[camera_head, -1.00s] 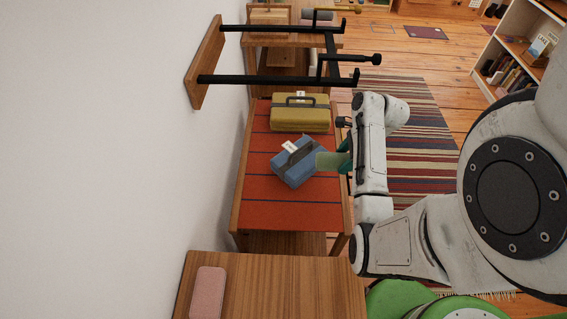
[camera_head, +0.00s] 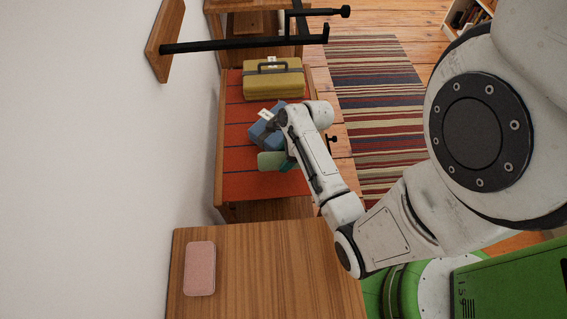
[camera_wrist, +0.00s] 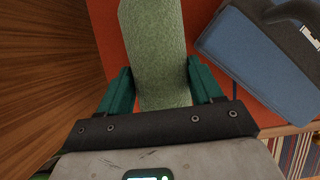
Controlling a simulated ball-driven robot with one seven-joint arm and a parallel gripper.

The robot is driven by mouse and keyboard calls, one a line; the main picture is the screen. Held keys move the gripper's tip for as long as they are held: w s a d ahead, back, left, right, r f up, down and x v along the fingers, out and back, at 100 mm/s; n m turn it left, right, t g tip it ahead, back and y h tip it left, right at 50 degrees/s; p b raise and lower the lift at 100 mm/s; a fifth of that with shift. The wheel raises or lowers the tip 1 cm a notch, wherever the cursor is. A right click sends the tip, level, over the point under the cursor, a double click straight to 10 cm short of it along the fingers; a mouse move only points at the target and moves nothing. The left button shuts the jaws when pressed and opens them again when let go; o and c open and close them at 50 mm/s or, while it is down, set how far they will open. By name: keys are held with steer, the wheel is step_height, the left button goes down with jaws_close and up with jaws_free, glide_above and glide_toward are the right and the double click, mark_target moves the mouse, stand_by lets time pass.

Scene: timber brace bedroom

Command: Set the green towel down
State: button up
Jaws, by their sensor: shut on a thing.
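The green towel (camera_wrist: 155,50) is between the two teal fingers of my gripper (camera_wrist: 160,90) in the wrist view. My gripper is shut on it. In the head view the towel (camera_head: 271,161) shows as a pale green roll over the near part of the red-orange striped cloth (camera_head: 240,185). My gripper (camera_head: 287,164) there is largely hidden behind my own arm. Whether the towel touches the cloth cannot be told.
A blue case (camera_head: 262,133) stands right beside the towel and shows in the wrist view (camera_wrist: 255,55). A yellow case (camera_head: 273,80) is farther back. A pink box (camera_head: 200,268) lies on the nearer wooden top (camera_head: 270,270). A black-barred wall rack (camera_head: 240,45) juts out above.

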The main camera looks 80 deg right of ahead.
steer(key=shift+w+a+f+b, duration=0.1)
steer(key=shift+f+b, duration=0.1)
steer(key=shift+f, duration=0.7)
steer(key=shift+w+a+f+b, duration=0.1)
steer(key=shift+f+b, duration=0.05)
steer(key=shift+f, duration=0.7)
steer(key=shift+f, duration=0.1)
steer(key=o, duration=0.8)
steer(key=p+v, duration=0.2)
steer(key=v, duration=1)
